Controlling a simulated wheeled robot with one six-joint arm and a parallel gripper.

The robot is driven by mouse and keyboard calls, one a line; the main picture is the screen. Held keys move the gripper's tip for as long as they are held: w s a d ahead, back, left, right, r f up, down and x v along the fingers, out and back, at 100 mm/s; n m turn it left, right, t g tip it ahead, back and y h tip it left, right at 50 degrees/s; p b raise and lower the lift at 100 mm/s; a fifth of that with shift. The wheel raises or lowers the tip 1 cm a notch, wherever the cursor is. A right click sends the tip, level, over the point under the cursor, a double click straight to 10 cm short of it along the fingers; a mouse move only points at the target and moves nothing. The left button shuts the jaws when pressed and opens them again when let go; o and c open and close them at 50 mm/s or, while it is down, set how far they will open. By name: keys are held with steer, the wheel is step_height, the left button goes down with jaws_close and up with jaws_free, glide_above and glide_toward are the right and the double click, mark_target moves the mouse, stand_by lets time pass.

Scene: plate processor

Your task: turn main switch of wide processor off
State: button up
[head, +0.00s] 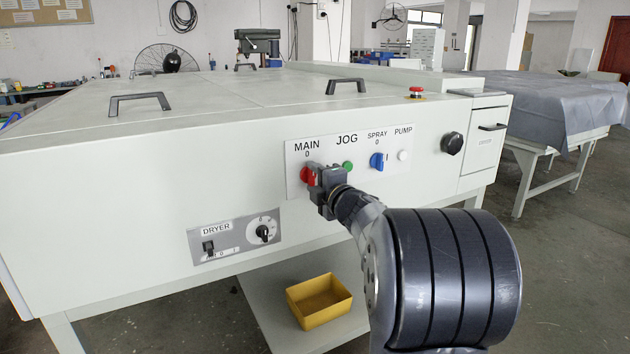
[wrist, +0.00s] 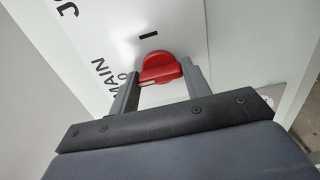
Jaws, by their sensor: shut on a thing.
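The red main switch (head: 306,175) sits under the MAIN label and its 0 mark on the white control panel (head: 296,151) of the wide processor (head: 120,165). My gripper (head: 315,174) is at the panel and partly covers the switch in the head view. In the wrist view, the red switch knob (wrist: 160,67) is between the two fingers of my gripper (wrist: 158,76), which is shut on it. A white line on the knob's left end appears to face the 0 mark. The I mark (wrist: 149,36) lies above the knob in that view.
Right of my gripper are a green JOG button (head: 348,167), a blue SPRAY switch (head: 377,161) and a white PUMP button (head: 402,155). A dryer panel (head: 234,238) is lower left. A yellow bin (head: 319,300) stands on the shelf below.

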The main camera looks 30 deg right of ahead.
steer(key=o, duration=1)
steer(key=s+p, duration=0.1)
steer(key=s, duration=0.9)
steer(key=shift+s+d+p, duration=0.15)
steer(key=shift+s+p, duration=0.2)
steer(key=shift+s, duration=0.05)
steer(key=shift+w, duration=0.1)
steer(key=w+b, duration=0.1)
steer(key=w, duration=0.9)
steer(key=shift+a+f+b, duration=0.1)
steer(key=shift+a+b, duration=0.1)
steer(key=shift+b, duration=0.15)
steer(key=shift+w, duration=0.35)
